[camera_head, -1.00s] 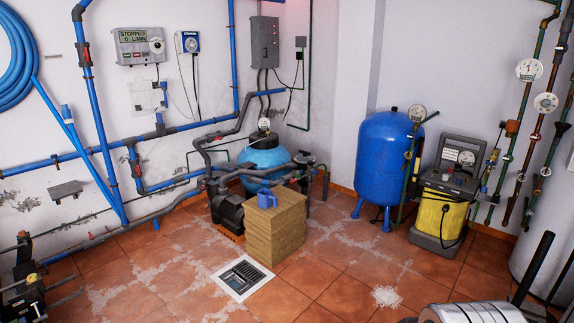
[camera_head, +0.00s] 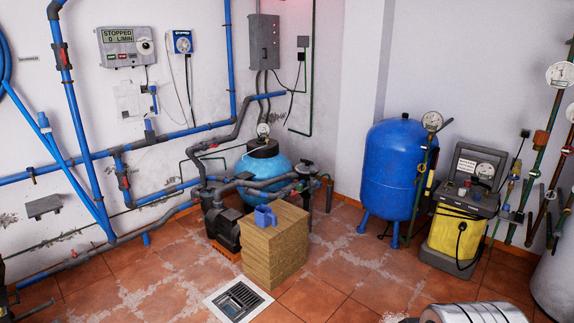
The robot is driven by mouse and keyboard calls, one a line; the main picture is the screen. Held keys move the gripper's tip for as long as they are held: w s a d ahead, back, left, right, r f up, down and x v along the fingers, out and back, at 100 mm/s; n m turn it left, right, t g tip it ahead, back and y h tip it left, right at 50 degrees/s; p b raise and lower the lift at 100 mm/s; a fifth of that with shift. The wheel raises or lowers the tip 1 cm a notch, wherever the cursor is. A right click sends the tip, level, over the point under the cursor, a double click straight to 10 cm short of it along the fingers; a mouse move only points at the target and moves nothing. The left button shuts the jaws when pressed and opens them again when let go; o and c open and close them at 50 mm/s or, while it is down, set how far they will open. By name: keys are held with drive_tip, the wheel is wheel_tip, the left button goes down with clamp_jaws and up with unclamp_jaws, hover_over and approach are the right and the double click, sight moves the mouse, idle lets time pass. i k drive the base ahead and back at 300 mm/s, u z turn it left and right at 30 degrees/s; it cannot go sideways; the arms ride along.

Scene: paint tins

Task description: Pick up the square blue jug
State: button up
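The blue jug (camera_head: 264,217) stands upright on top of a square, straw-coloured block (camera_head: 272,260) in the middle of the floor. It is small and boxy, with a handle showing at its upper part. It looks free-standing, with nothing on it. My gripper is not in view. A silver, rounded part of my own body (camera_head: 472,314) shows at the bottom right edge, well apart from the jug.
A black pump (camera_head: 222,232) and pipes stand close behind and left of the block. A floor drain (camera_head: 238,299) lies in front. A blue tank (camera_head: 395,175) and yellow machine (camera_head: 455,232) stand right. Tiled floor between block and tank is clear.

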sight(267, 218)
drive_tip(key=i, duration=2.65)
drive_tip(key=u, duration=1.55)
drive_tip(key=i, duration=0.75)
drive_tip(key=u, duration=0.05)
